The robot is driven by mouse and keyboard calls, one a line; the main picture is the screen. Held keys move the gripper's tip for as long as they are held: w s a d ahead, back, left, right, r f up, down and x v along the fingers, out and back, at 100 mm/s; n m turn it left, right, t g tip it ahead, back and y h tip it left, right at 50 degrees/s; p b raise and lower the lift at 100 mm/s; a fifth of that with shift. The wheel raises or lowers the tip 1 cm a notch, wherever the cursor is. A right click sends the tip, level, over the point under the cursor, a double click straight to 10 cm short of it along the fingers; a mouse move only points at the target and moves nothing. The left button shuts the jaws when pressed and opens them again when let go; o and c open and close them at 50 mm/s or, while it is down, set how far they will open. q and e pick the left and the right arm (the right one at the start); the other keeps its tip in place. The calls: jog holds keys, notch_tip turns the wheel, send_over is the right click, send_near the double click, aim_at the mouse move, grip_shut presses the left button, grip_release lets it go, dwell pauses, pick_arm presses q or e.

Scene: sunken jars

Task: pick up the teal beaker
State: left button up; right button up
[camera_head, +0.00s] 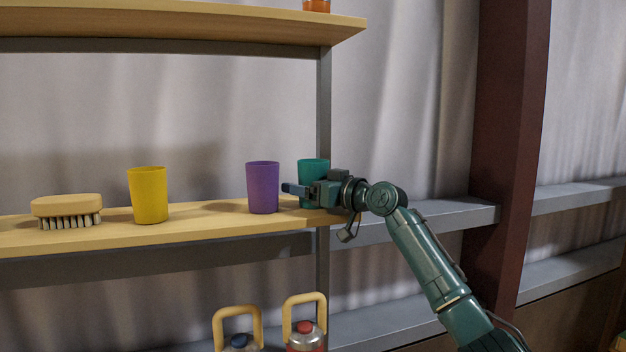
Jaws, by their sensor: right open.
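The teal beaker (313,166) stands upright at the right end of the wooden shelf board. My right gripper (290,190) is in front of it, with its fingers pointing left, and hides the beaker's lower part. The gripper is open, and its fingertips reach to the gap between the teal beaker and the purple beaker (263,188). I cannot tell whether the fingers touch either beaker. My left gripper is not in view.
A yellow beaker (148,195) and a brush (66,209) stand farther left on the shelf board (200,226). An upper shelf (180,24) hangs above. Two lanterns with yellow handles (304,318) are below. A dark red post (505,150) rises at the right.

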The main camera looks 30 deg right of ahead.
jog(key=shift+w, duration=0.3)
jog(key=shift+c, duration=0.5)
jog(key=c, duration=1)
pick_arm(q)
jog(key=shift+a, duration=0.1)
pick_arm(e)
jog(key=shift+c, duration=0.6)
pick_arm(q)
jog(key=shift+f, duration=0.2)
pick_arm(e)
jog(key=shift+r, duration=0.3)
pick_arm(q)
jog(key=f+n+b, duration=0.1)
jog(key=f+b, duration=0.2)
jog(key=b, duration=0.3)
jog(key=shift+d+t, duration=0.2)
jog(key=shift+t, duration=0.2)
pick_arm(e)
jog(key=v, duration=1.8)
